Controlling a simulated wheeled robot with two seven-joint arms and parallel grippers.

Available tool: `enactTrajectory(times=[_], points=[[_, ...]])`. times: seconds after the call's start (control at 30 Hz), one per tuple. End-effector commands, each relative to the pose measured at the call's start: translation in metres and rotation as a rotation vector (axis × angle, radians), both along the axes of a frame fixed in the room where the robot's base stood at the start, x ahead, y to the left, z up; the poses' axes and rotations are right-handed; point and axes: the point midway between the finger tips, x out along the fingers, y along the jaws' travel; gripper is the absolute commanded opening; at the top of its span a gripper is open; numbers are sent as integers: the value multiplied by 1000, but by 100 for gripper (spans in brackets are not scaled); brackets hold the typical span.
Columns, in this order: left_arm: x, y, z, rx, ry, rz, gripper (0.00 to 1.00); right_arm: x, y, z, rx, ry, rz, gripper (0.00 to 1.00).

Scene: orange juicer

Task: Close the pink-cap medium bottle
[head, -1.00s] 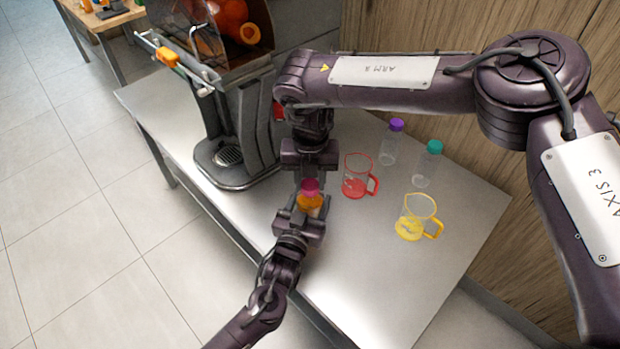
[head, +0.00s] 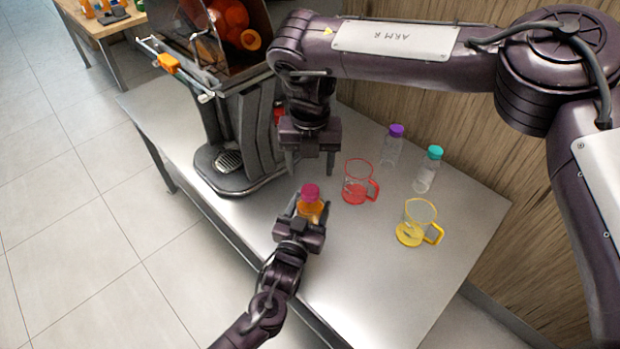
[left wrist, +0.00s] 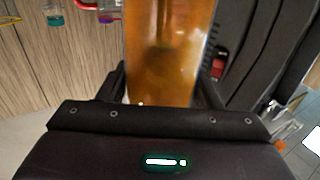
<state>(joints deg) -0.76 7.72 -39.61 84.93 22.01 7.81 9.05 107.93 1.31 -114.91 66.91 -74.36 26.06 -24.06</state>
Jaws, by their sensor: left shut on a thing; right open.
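The pink-cap medium bottle (head: 310,207) holds orange juice and stands upright in the head view, with its pink cap (head: 311,191) on top. My left gripper (head: 308,213) is shut on the bottle's body. The left wrist view shows the juice-filled body (left wrist: 168,55) between the fingers; the cap is out of that view. My right gripper (head: 310,170) is open and empty, pointing down above and behind the bottle, clear of the cap.
A juicer (head: 240,125) stands at the back left of the table (head: 385,285). A red jug (head: 357,190) and a yellow jug (head: 420,215) stand right of the bottle. A purple-cap bottle (head: 391,150) and a teal-cap bottle (head: 428,175) stand near the wooden wall.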

Motion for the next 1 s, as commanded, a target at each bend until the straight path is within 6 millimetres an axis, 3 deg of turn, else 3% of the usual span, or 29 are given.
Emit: enactTrajectory(times=[0.1, 0.3, 0.67, 0.7, 0.87, 1.0], points=[[0, 0, 0, 0, -1, 0, 0, 1, 0, 25, 2, -3, -1, 60], [0, 0, 0, 0, -1, 0, 0, 0, 0, 47, 0, -1, -1, 60], [0, 0, 0, 0, -1, 0, 0, 0, 0, 52, 0, 0, 0, 60], [0, 0, 0, 0, -1, 0, 64, 0, 0, 52, 0, 0, 0, 60], [0, 0, 0, 0, -1, 0, 84, 0, 0, 52, 0, 0, 0, 60], [0, 0, 0, 0, 0, 0, 84, 0, 0, 52, 0, 0, 0, 60]])
